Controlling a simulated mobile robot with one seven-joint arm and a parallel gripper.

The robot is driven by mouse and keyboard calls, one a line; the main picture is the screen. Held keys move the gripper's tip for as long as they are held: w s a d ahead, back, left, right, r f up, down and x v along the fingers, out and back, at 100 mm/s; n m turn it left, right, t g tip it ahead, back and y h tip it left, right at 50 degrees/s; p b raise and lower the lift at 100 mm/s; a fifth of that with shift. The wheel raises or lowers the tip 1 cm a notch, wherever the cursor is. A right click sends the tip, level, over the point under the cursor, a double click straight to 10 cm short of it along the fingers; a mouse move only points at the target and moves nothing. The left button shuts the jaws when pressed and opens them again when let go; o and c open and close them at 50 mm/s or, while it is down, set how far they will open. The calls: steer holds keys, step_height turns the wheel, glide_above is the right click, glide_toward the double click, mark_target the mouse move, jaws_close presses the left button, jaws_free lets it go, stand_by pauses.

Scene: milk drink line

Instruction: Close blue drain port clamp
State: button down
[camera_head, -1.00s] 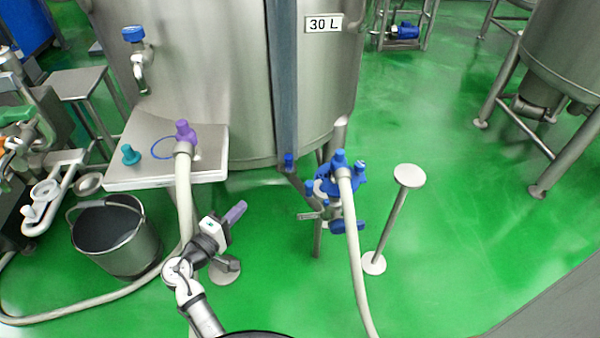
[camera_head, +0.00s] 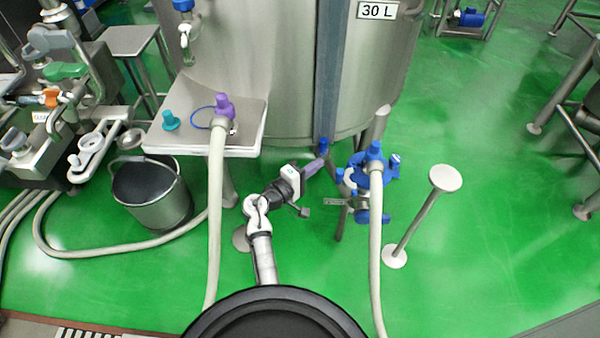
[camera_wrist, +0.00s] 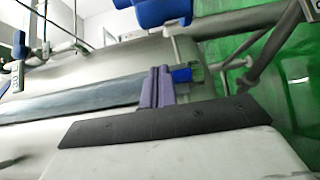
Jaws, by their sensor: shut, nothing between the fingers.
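The blue drain port fittings, with a ring-shaped blue clamp (camera_head: 362,182), sit low in front of the tank at the end of a pale hose. The hose's blue end covers part of the clamp, and I cannot tell whether the clamp is open or closed. My gripper (camera_head: 318,162) is shut and empty, its purple fingers a short way left of the fittings. In the wrist view the fingers (camera_wrist: 157,88) are together, with a small blue part (camera_wrist: 182,75) just beyond them; contact is unclear. A larger blue fitting (camera_wrist: 160,12) shows at the top edge.
The pale hose (camera_head: 376,250) hangs right of my arm. A second hose (camera_head: 214,230) with a purple end hangs left of it from a metal shelf (camera_head: 168,147). A bucket (camera_head: 150,195) stands left and a round-topped post (camera_head: 445,178) right. Green floor is open further right.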

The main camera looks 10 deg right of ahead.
mark_target(345, 176)
steer(key=shift+s+d+p, duration=0.2)
steer(key=shift+s+d, duration=0.35)
steer(key=shift+s, duration=0.2)
steer(key=shift+s+d+p, duration=0.2)
steer(key=shift+s+d, duration=0.35)
steer(key=shift+s, duration=0.15)
steer(key=shift+s, duration=0.1)
steer(key=shift+s+d+n+t+y, duration=0.1)
steer(key=shift+s+n+t+y, duration=0.15)
steer(key=shift+n+t+y, duration=0.2)
